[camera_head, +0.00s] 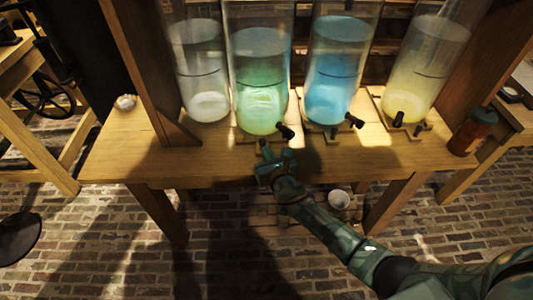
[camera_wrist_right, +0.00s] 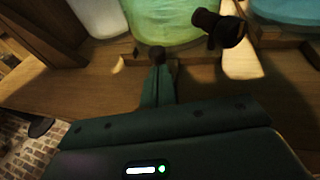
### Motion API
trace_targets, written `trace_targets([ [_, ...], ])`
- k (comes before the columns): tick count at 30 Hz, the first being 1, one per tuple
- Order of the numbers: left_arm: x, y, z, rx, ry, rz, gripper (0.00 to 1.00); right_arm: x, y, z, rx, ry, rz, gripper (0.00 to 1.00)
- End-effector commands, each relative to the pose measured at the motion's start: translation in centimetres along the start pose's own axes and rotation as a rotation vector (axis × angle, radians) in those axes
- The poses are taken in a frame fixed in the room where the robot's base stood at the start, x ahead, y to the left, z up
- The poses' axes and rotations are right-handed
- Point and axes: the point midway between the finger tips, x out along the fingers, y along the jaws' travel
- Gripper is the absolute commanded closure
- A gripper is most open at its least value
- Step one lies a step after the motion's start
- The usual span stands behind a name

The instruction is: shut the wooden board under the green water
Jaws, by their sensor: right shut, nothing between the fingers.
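A tall clear jar of green water (camera_head: 260,105) stands second from the left on the wooden table; its lower part also shows in the wrist view (camera_wrist_right: 172,20). The wooden board (camera_head: 246,137) under it shows only as a thin front edge below the jar, partly hidden by my gripper and the black tap (camera_head: 285,131). My right gripper (camera_head: 264,149) is shut and empty, just in front of this board. In the wrist view its fingertips (camera_wrist_right: 158,55) are together at the board's front edge; I cannot tell whether they touch it. My left gripper is out of view.
Jars of clear liquid (camera_head: 203,85), blue water (camera_head: 335,85) and yellow water (camera_head: 418,75) stand in the same row. Black taps stick out at their fronts. A brown jar (camera_head: 472,133) stands at the table's right end. The tabletop (camera_head: 190,165) is bare in front.

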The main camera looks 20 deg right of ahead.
Motion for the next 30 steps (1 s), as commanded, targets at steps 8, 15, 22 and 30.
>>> trace_targets([
  [8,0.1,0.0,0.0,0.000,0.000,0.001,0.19,0.5,0.0,0.2,0.000,0.000,0.000,1.00],
  [15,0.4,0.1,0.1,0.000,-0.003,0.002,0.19,1.3,-0.2,0.3,-0.001,-0.001,0.000,1.00],
  [22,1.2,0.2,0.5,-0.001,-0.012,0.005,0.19,4.5,-1.1,1.1,0.000,-0.002,0.000,1.00],
  [30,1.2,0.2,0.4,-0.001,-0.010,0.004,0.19,4.8,-1.3,1.6,0.001,-0.005,-0.003,1.00],
])
